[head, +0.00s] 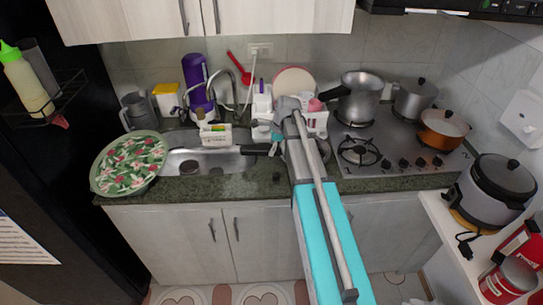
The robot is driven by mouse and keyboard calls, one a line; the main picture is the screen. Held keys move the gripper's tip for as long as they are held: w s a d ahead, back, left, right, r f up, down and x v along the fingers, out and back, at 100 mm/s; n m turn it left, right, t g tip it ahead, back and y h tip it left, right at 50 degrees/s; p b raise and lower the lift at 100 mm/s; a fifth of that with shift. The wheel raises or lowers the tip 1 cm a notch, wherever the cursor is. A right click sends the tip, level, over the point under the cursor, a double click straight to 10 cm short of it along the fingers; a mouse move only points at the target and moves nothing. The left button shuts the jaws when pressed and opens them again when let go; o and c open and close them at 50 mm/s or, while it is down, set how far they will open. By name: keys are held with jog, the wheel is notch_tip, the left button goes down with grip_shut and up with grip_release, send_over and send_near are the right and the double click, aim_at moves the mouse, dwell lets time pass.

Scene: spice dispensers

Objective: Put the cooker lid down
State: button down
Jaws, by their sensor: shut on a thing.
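My arm reaches from the bottom of the head view to the counter between the sink and the stove. My gripper (277,141) is at its far end, small and partly hidden by my arm. It is shut on the cooker lid (307,157), which shows only in part as grey metal behind my arm. A black handle (257,149) sticks out to the left at the sink's edge and seems to belong to the lid. I cannot tell whether the lid touches the counter. A silver cooker pot (361,100) with a black handle stands on the stove's back left.
The sink (225,163) is left of my gripper, with a floral round tray (130,163) beyond it. White containers (262,104) crowd the back. The stove (400,150) holds a steel pot (414,97) and an orange pot (443,130). Its front left burner (359,153) is bare.

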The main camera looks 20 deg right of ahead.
aim_at(271, 162)
jog(key=shift+w+a+f+b, duration=0.1)
jog(key=shift+w+f+b, duration=0.4)
jog(key=shift+f+b, duration=0.2)
jog(key=shift+s+f+b, duration=0.1)
jog(key=shift+f+b, duration=1.2)
jog(key=shift+b, duration=0.05)
jog(key=shift+c, duration=0.8)
grip_release()
jog(key=shift+r, duration=0.2)
jog(key=p+v, duration=1.1)
jog(key=shift+r+p, duration=0.3)
jog(key=shift+s, duration=0.1)
